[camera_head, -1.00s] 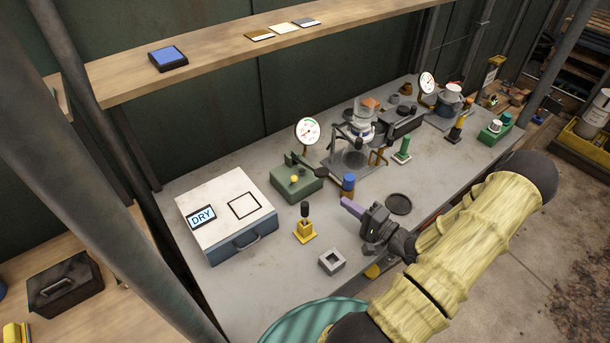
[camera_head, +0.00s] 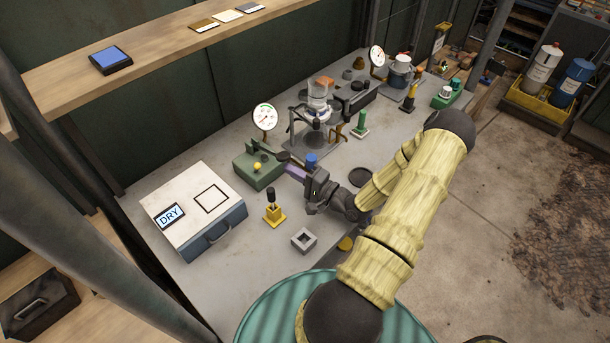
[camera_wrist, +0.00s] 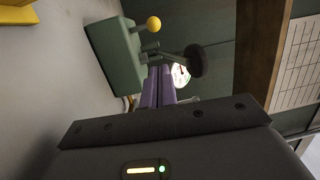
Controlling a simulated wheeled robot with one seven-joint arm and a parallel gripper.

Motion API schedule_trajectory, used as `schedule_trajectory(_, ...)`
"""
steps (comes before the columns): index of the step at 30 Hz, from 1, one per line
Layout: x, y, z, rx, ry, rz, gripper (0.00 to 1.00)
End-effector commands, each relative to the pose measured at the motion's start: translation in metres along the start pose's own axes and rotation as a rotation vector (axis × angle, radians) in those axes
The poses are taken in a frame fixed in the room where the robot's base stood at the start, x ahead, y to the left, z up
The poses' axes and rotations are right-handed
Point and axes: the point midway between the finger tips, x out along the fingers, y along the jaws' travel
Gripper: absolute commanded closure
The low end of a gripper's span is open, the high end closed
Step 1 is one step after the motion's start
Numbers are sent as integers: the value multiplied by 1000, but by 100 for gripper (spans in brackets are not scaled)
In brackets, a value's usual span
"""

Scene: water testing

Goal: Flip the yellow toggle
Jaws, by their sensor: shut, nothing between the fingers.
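The yellow toggle (camera_head: 274,216) is a yellow block with an upright black-tipped lever, on the grey bench in front of the green box. A yellow corner, probably its base, shows at the top left of the wrist view (camera_wrist: 18,14). My gripper (camera_head: 290,169) is shut and empty, its purple fingers together. It is behind and to the right of the yellow toggle, apart from it. The fingers (camera_wrist: 158,88) point toward the green box (camera_wrist: 115,55), which has a yellow ball knob (camera_wrist: 153,23) and a dark round paddle. Whether they touch the box is unclear.
A white-topped case marked DRY (camera_head: 194,210) stands left of the toggle. A grey square socket (camera_head: 303,240) lies to its right. A blue-capped post (camera_head: 311,160) is just behind my gripper. A dial gauge (camera_head: 265,117) and a glass apparatus (camera_head: 317,98) stand farther back.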

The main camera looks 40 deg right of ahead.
Motion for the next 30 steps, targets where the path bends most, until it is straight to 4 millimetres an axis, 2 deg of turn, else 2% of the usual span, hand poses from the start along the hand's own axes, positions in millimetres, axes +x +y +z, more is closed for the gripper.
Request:
schedule_trajectory(4,28,-3,2,0,-4,-1,100)
schedule_trajectory(9,44,-2,22,3,-3,0,100)
schedule_trajectory(14,51,-1,28,0,-1,0,100)
schedule_trajectory(23,52,0,29,0,-2,0,100)
schedule_trajectory(30,60,-9,27,-4,-2,0,100)
